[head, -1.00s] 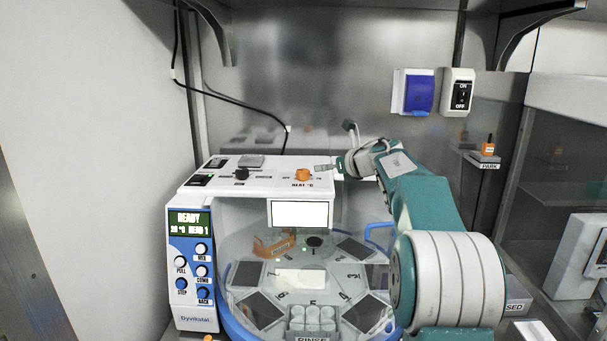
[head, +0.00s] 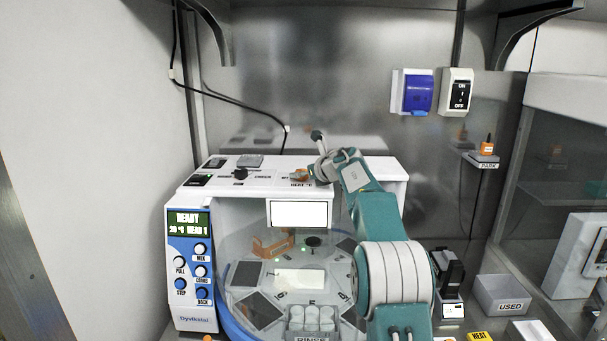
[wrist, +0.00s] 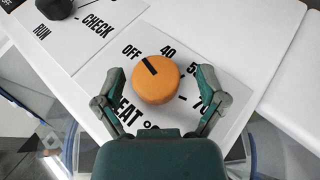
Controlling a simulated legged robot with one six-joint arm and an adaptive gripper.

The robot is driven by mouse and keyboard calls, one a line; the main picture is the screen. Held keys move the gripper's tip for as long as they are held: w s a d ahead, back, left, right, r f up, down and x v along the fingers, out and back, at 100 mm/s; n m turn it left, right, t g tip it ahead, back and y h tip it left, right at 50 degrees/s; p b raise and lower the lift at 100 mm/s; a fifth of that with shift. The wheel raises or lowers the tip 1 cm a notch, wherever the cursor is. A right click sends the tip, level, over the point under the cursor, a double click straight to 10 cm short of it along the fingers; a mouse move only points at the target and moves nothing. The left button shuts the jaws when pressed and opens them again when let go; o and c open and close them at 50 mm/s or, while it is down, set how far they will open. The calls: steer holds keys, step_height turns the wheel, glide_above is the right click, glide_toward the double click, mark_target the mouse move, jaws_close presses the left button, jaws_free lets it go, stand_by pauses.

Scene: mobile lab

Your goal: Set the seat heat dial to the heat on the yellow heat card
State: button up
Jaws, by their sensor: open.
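The seat heat dial is an orange round knob (wrist: 156,80) with a black pointer mark, seen in the wrist view on a white panel. Its mark points up-left toward OFF; labels 40, 50 and a partly hidden one run round to the right. My gripper (wrist: 160,88) is open, with one finger on each side of the dial and gaps visible.
A black knob (wrist: 54,8) marked RUN and CHECK sits beside the dial. A grey USED bin (head: 501,294) and a black device (head: 449,272) stand to the right. A glass-covered carousel lies below the panel.

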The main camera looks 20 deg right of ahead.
steer(key=shift+a, duration=0.25)
steer(key=c, duration=1.1)
steer(key=shift+d, duration=0.15)
steer(key=shift+c, duration=0.2)
steer(key=m+h, duration=0.2)
steer(key=shift+a+f+h, duration=0.1)
steer(key=shift+a+h, duration=0.1)
steer(key=shift+h, duration=0.1)
steer(key=shift+f+m+h, duration=0.1)
steer(key=shift+m+h, duration=0.9)
steer(key=o, duration=1.1)
steer(key=shift+o, duration=0.2)
steer(key=shift+d, duration=0.1)
